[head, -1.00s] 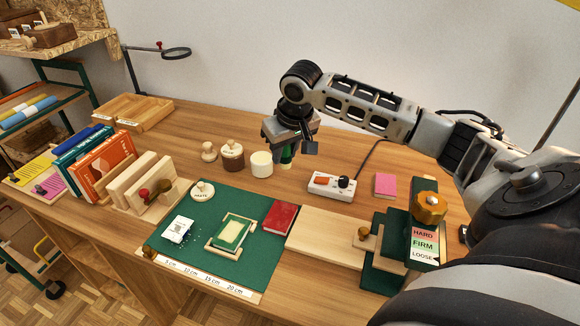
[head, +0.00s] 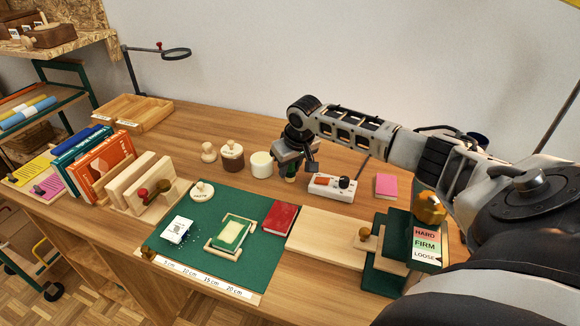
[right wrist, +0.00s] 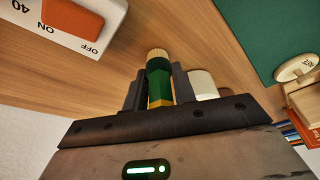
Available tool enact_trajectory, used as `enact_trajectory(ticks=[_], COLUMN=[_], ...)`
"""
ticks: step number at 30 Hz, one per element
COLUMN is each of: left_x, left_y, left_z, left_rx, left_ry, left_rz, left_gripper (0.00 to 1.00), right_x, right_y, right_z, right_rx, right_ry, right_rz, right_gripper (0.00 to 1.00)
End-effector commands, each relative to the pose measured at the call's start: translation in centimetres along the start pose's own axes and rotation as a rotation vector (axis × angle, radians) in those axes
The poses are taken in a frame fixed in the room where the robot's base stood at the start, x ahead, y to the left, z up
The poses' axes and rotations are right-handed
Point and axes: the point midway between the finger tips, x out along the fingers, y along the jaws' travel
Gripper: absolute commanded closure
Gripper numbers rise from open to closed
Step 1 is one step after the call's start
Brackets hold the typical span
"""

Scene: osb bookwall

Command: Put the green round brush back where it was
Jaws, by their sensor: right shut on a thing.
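The green round brush (right wrist: 158,82) is between the fingers of my right gripper (right wrist: 156,88) in the right wrist view. It has a green body, a yellow band and pale bristles pointing away from the gripper. In the head view the right gripper (head: 290,168) is shut on the brush (head: 290,172), between the cream pot and the white switch box. The brush is roughly upright and low over the table; I cannot tell whether it touches the wood. My left gripper is not in view.
The switch box (head: 332,187) is close on the right. A green mat (head: 190,252) with a book in a frame and a red book (head: 280,218) lies in front.

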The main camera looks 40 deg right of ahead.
Motion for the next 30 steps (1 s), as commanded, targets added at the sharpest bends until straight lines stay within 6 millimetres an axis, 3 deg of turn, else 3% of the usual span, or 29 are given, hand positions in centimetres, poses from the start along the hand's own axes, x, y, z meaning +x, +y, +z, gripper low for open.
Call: enact_trajectory(ticks=[4, 5, 7, 19, 30], left_x=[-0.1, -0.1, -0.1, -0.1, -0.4], left_y=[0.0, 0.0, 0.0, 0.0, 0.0], left_z=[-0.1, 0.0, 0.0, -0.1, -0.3], left_rx=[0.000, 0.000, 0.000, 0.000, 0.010], left_ry=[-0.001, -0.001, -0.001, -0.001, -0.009], left_rz=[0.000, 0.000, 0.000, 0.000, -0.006], left_gripper=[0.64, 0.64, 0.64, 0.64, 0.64], right_x=[0.2, 0.3, 0.2, -0.6, -8.1], right_y=[0.0, 0.0, 0.0, 0.1, 0.0], right_z=[0.1, 0.1, 0.1, -0.1, -0.1], right_rx=[0.000, 0.000, 0.000, 0.001, 0.000], right_ry=[0.000, 0.000, 0.001, 0.002, 0.004], right_rz=[-0.001, -0.001, 0.000, 0.001, 0.000], right_gripper=[1.00, 0.71, 0.52, 0.52, 0.52])
